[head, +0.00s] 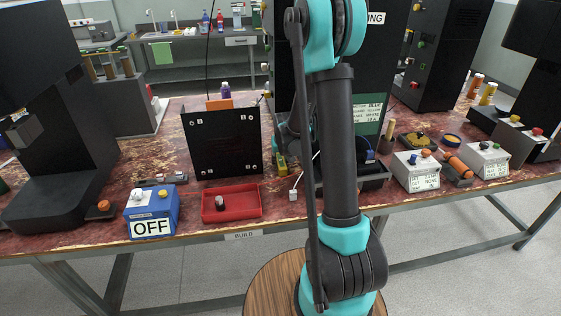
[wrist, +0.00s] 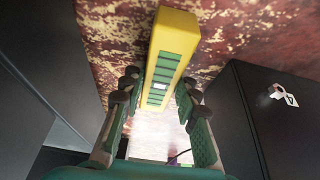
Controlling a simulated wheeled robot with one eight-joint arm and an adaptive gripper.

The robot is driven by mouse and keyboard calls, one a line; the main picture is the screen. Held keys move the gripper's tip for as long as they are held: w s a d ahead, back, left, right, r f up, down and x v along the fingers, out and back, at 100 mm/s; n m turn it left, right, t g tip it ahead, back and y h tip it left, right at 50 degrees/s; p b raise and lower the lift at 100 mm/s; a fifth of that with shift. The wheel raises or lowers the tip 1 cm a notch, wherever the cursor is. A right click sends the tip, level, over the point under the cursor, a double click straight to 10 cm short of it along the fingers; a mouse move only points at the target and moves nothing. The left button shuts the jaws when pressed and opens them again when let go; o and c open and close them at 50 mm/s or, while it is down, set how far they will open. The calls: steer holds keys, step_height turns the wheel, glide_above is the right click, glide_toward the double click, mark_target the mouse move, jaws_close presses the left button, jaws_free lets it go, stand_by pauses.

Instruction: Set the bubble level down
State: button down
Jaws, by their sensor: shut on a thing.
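The bubble level (wrist: 174,50) is a yellow bar with a green face and a small pale window, seen in the wrist view. My gripper (wrist: 160,84) has its fingers on both sides of the level's near part and is shut on it. The far end of the level sticks out past the fingertips over the mottled red tabletop. I cannot tell whether it touches the surface. In the head view my arm hides most of the gripper. A small yellow piece (head: 281,164) beside the arm looks like the level.
The worn red bench (head: 190,225) holds a black panel (head: 222,140), a red tray (head: 231,202), a blue box marked OFF (head: 152,212) and grey control boxes (head: 416,170) on the right. Dark walls stand close on both sides in the wrist view.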

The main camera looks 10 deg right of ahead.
steer(key=shift+f, duration=0.15)
steer(key=c, duration=1.1)
jaws_free()
steer(key=shift+c, duration=0.2)
